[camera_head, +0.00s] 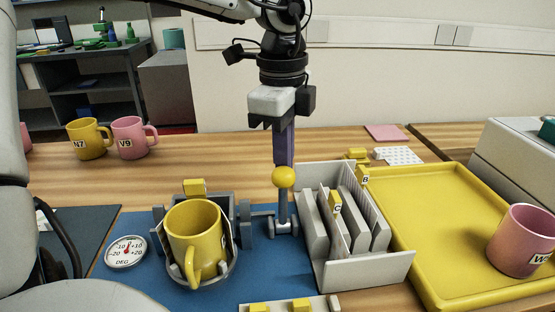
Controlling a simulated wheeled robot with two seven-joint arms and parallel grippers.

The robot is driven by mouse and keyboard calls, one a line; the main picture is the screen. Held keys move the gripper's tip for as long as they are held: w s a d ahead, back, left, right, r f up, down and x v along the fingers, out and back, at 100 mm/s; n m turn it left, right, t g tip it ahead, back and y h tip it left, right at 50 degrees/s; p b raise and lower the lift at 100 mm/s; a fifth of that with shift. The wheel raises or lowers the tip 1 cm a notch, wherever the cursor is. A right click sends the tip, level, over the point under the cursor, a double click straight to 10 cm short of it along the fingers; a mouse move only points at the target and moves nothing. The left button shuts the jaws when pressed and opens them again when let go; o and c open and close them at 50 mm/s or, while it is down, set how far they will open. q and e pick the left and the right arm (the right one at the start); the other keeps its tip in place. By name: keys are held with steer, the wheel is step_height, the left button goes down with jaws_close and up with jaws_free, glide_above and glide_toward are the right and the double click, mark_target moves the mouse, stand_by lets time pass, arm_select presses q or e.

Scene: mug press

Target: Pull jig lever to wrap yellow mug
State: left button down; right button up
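The yellow mug (192,228) stands in the grey jig (227,268) on the blue mat, its handle toward me. Pale wrap pieces show beside the mug, partly hidden by it. The jig lever (283,206) stands nearly upright right of the mug, with a yellow ball knob (284,177) on top. My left gripper (284,158) points down from above, its purple fingers reaching to the knob. The fingers are seen edge-on, so I cannot tell whether they are open or touch the knob. My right gripper is not in view.
A grey rack (385,268) with upright plates stands close right of the lever. A yellow tray (440,215) holds a pink mug (522,240) farther right. A dial (126,251) lies left of the jig. Yellow (88,140) and pink (131,138) mugs stand behind.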

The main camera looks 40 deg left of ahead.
mark_target(285, 178)
arm_select(q)
steer(key=shift+s+d+f+g+b, duration=0.15)
steer(key=shift+s+d+f+b, duration=0.15)
steer(key=shift+s+f, duration=0.25)
steer(key=shift+s+d+f+g+b, duration=0.15)
steer(key=shift+s+d+f, duration=0.3)
steer(key=shift+s, duration=0.15)
steer(key=shift+f, duration=0.15)
steer(key=shift+s+d+r, duration=0.25)
steer(key=shift+d, duration=0.25)
steer(key=shift+s+d+r+b, duration=0.1)
steer(key=shift+s+d+b, duration=0.2)
steer(key=shift+d+b, duration=0.1)
steer(key=shift+r, duration=0.15)
steer(key=shift+w+a+r+p, duration=0.15)
steer(key=shift+r+p, duration=0.65)
steer(key=shift+r, duration=0.35)
steer(key=shift+w+a+r+p, duration=0.2)
steer(key=shift+r+p, duration=0.55)
steer(key=shift+r, duration=0.35)
steer(key=shift+w+a+r+p, duration=0.1)
steer(key=shift+a+r+p, duration=0.05)
steer(key=shift+r+p, duration=0.85)
steer(key=shift+r, duration=0.15)
